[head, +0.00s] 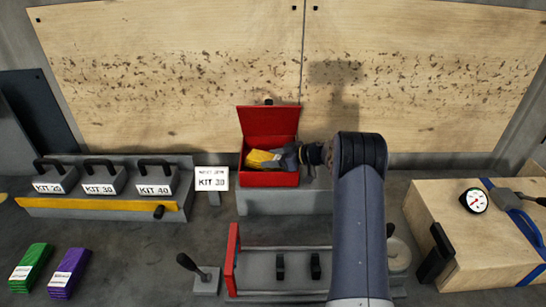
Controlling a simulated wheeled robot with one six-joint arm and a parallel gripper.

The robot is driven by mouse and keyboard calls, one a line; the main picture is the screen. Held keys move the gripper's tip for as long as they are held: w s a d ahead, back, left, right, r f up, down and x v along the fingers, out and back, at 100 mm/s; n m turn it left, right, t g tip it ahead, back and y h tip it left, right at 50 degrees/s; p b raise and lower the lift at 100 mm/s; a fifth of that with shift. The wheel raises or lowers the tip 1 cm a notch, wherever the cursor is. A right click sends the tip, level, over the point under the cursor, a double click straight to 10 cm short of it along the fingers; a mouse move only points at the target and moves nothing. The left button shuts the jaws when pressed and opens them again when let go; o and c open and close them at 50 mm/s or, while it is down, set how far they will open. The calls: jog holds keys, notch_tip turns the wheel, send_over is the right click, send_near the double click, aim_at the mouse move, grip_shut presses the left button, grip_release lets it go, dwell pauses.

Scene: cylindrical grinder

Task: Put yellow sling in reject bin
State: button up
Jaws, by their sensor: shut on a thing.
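The yellow sling (259,157) is inside the opening of a red bin (268,180) at the middle of the head view. I take this open-lidded bin to be the reject bin, though no label on it is readable. My gripper (287,160) reaches in over the bin's right side and is shut on the yellow sling's right end. My fingers partly hide that end. I cannot tell whether the sling touches the bin's floor.
The bin stands on a grey block (285,200). A sign reading KIT 30 (212,180) is left of it. A rack with several kit weights (104,181) is further left. Green (32,262) and purple (68,272) slings lie at lower left. A wooden box (470,235) is at right.

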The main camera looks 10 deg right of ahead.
jog(key=o, duration=1.2)
jog(key=shift+r, duration=0.3)
jog(key=b+v, duration=0.1)
jog(key=v, duration=0.5)
jog(key=b+v, duration=0.1)
jog(key=v, duration=0.5)
jog(key=shift+r, duration=0.25)
